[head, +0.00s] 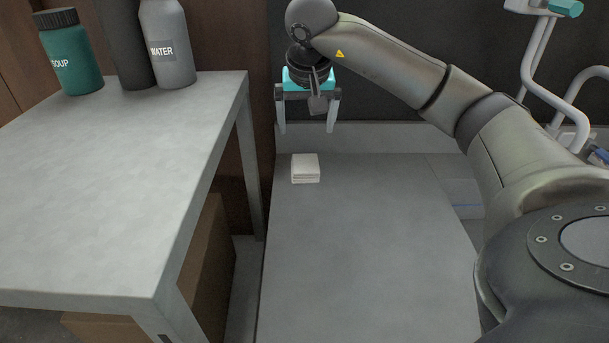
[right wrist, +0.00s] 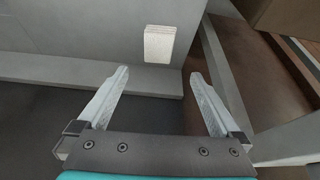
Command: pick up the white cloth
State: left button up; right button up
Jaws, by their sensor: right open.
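The white cloth (head: 305,168) is a small folded square stack lying flat on the grey counter (head: 370,250), near its back left corner. It also shows in the right wrist view (right wrist: 159,44), beyond the fingertips and a little right of the middle between them. My right gripper (head: 306,130) is open and empty, above and behind the cloth near the counter's back edge. Its two fingers are spread apart in the right wrist view (right wrist: 158,74) and do not touch the cloth. My left gripper is not in view.
A higher grey table (head: 110,160) stands at the left, with a teal soup container (head: 72,60), a grey water bottle (head: 168,45) and a dark bottle (head: 124,45). A raised ledge (head: 390,138) runs along the counter's back. The counter in front of the cloth is clear.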

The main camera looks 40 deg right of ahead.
jog(key=b, duration=0.2)
send_near(305, 165)
jog(key=shift+x, duration=0.75)
jog(key=shift+w+d+f, duration=0.1)
jog(key=shift+w+f, duration=0.1)
jog(key=shift+f, duration=0.15)
jog(key=shift+w+d+f+b, duration=0.2)
jog(key=shift+f+b, duration=0.1)
jog(key=shift+f, duration=0.25)
jog(key=shift+b+x, duration=0.6)
jog(key=shift+x, duration=0.75)
jog(key=shift+b+x, duration=0.4)
jog(key=shift+x, duration=0.8)
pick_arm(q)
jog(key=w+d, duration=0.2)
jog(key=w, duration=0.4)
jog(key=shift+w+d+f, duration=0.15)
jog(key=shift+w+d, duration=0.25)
pick_arm(e)
jog(key=c, duration=1.2)
